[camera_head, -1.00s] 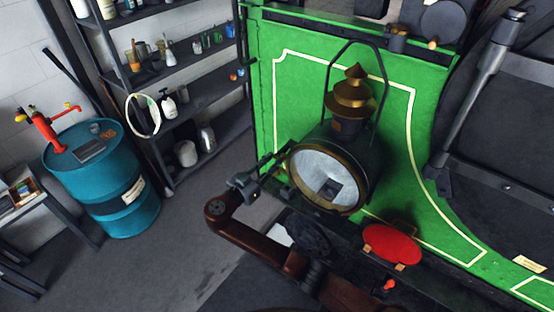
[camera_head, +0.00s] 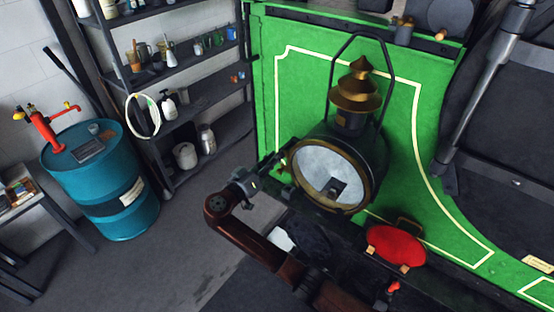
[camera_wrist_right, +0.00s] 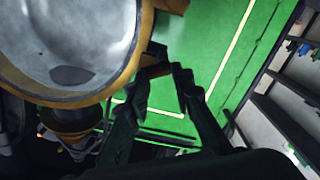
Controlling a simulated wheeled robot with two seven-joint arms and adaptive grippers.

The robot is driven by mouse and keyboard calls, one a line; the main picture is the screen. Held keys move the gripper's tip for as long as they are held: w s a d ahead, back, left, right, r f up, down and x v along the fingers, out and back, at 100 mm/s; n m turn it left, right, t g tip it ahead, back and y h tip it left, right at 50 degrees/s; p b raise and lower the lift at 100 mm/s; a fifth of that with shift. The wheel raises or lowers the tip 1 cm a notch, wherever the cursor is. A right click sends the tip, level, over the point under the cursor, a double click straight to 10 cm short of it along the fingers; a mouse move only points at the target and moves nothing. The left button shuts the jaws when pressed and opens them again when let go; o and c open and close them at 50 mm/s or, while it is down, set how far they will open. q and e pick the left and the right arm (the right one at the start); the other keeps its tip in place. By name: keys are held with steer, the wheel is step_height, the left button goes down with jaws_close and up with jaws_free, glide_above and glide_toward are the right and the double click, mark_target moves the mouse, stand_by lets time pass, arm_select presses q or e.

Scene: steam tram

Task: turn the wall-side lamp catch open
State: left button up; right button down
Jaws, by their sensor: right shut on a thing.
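The lamp (camera_head: 352,125) is dark green with a brass chimney and a round brass-rimmed glass (camera_head: 325,172). It stands in front of the green panel, and its glass and rim also show large in the right wrist view (camera_wrist_right: 70,45). My right gripper (camera_head: 284,163) is at the lamp's left side, towards the shelves. In the right wrist view its two dark fingers (camera_wrist_right: 160,76) are shut around a small brownish piece beside the rim, the wall-side catch (camera_wrist_right: 157,69). The fingers hide most of the catch. In the head view the catch is too small to tell. My left gripper is not in view.
A red oval disc (camera_head: 395,247) sits right of the lamp, low on the front. The green panel (camera_head: 300,80) rises close behind. A shelf rack (camera_head: 205,95) and a teal drum (camera_head: 105,185) stand at left, with clear floor (camera_head: 190,230) between them and my arm.

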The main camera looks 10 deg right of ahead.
steer(key=n, duration=0.4)
steer(key=n+p, duration=0.1)
steer(key=n, duration=0.2)
steer(key=n+p, duration=0.1)
steer(key=n, duration=0.3)
steer(key=shift+w+a+n, duration=0.1)
steer(key=shift+w+n, duration=0.15)
steer(key=shift+n, duration=0.05)
stand_by(0.4)
steer(key=c, duration=2.1)
jaws_free()
steer(key=o, duration=0.3)
steer(key=shift+o, duration=0.6)
steer(key=shift+w+d+f, duration=0.15)
steer(key=shift+w+d, duration=0.05)
steer(key=shift+d, duration=0.05)
